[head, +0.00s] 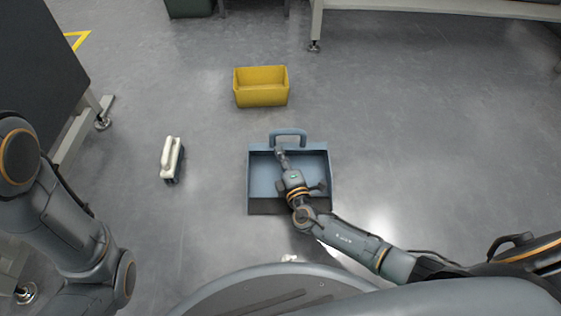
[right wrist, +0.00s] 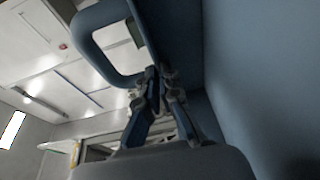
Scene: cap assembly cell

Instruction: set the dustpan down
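The blue-grey dustpan (head: 262,178) is in the middle of the head view, with its loop handle (head: 289,133) pointing away from me and its dark front edge towards me. Whether it touches the floor I cannot tell. My right gripper (head: 281,154) reaches over the pan to its handle-side wall. In the right wrist view its fingers (right wrist: 155,77) are closed together at the dustpan's blue wall (right wrist: 250,70), beside the loop handle (right wrist: 88,45). The exact contact is partly hidden. My left arm shows at the left, but its gripper is out of view.
A yellow bin (head: 261,96) stands on the grey floor beyond the dustpan. A white-handled brush (head: 172,158) lies to the left of the dustpan. A table with metal legs (head: 316,30) is at the back right. Floor to the right is clear. A small pale piece (head: 290,258) lies near my base.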

